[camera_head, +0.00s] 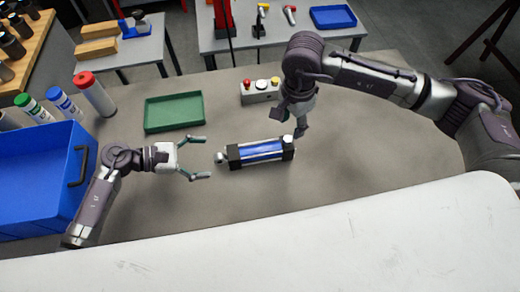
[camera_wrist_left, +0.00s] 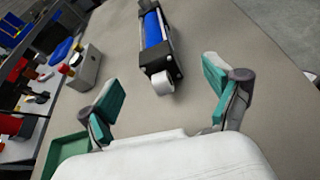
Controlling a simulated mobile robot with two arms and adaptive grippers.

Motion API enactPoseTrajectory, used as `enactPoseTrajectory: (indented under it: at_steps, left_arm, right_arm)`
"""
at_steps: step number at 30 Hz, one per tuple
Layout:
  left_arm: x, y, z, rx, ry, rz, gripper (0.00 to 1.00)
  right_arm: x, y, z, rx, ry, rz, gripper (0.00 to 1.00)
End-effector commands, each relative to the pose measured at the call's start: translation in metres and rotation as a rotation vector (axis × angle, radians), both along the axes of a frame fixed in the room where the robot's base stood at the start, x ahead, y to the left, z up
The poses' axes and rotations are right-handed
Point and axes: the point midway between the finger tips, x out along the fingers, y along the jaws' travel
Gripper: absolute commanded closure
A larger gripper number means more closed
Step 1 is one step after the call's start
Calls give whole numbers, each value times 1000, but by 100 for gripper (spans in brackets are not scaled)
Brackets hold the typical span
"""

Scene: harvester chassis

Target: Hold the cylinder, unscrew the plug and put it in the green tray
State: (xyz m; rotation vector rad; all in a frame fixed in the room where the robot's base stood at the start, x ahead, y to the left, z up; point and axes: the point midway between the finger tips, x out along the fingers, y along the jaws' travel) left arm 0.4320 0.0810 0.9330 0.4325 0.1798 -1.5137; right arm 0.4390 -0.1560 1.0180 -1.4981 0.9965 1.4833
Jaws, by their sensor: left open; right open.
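The cylinder (camera_head: 262,151) is blue with black end blocks and lies on the grey table in the head view. A pale plug (camera_head: 220,157) sits at its left end; the plug (camera_wrist_left: 162,83) and the cylinder (camera_wrist_left: 153,30) also show in the left wrist view. My left gripper (camera_head: 203,158) is open, its fingers pointing at the plug from the left with a small gap. My right gripper (camera_head: 290,130) points down at the cylinder's right end; its fingers partly hide each other. The green tray (camera_head: 173,112) is empty and lies behind my left gripper.
A grey button box (camera_head: 260,92) stands behind the cylinder. A blue crate (camera_head: 40,180) and several capped tubes (camera_head: 95,94) are at the left. The table between the cylinder and the tray is clear.

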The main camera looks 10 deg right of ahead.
Motion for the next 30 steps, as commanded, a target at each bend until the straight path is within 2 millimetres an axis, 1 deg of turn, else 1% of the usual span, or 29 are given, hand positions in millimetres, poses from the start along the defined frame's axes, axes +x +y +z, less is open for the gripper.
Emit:
enactPoseTrajectory:
  at_steps: [1, 9, 12, 15, 21, 29, 30]
  left_arm:
    - [1, -11, -4, -4, 1, 0, 10]
    - [5, -60, -23, -5, 1, 0, 10]
    - [6, -76, -29, -4, 1, 1, 10]
    - [7, -87, -35, -2, 1, 2, 10]
    - [7, -98, -40, 0, 0, 2, 10]
    - [7, -100, -41, 0, -1, 2, 10]
    - [7, -100, -41, 0, 0, 2, 12]
  right_arm:
    - [0, 0, 0, 1, -1, -1, 51]
    - [0, 1, 0, 2, 0, -1, 51]
    - [0, 1, 0, 2, 0, -1, 51]
    - [0, 1, 0, 2, 0, -1, 51]
    - [0, 1, 0, 3, 0, -1, 51]
    - [0, 1, 0, 3, 0, -1, 51]
    - [0, 1, 0, 3, 0, -1, 51]
